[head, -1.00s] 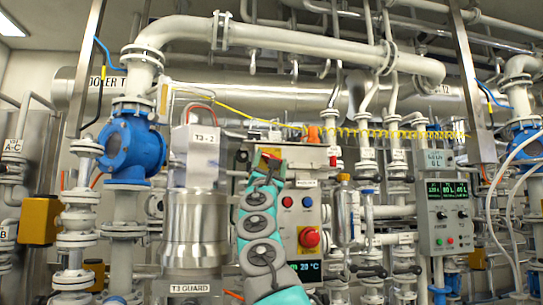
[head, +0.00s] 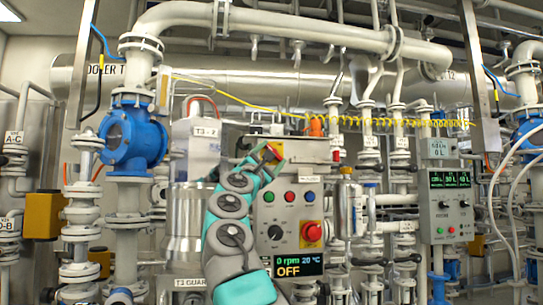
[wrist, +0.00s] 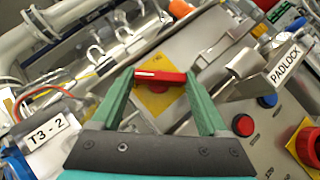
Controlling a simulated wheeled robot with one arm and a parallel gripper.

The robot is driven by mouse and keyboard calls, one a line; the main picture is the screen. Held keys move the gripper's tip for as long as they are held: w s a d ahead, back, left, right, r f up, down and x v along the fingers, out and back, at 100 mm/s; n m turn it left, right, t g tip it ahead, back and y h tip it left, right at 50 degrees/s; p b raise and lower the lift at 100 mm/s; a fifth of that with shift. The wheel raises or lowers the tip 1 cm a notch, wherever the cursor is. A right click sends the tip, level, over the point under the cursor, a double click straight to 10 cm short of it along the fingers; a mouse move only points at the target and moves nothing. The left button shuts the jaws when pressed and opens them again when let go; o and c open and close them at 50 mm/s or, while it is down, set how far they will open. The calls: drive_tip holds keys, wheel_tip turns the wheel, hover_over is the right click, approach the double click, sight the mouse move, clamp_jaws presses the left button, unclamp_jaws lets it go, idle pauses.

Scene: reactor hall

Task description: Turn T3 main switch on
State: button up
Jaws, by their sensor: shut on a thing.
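The main switch is a red handle (wrist: 160,75) on a yellow plate (wrist: 157,100) in the wrist view. My gripper (wrist: 162,76) has its two green fingers shut on the handle, one at each end. The handle lies nearly level across that picture. In the head view my gripper (head: 271,153) is at the top left of the grey T3 control panel (head: 262,216) and mostly hides the switch. The panel's display (head: 297,266) reads 0 rpm, 20 °C and OFF.
Red, green and blue buttons (head: 289,197), a black knob (head: 275,232) and a red emergency stop (head: 312,232) sit below the switch. A steel T3 vessel (head: 182,245) stands left of my arm.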

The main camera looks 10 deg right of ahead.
drive_tip(key=shift+r, duration=0.1)
idle(0.4)
drive_tip(key=o, duration=1.1)
drive_tip(key=shift+b+v, duration=2.5)
drive_tip(key=shift+v, duration=1.45)
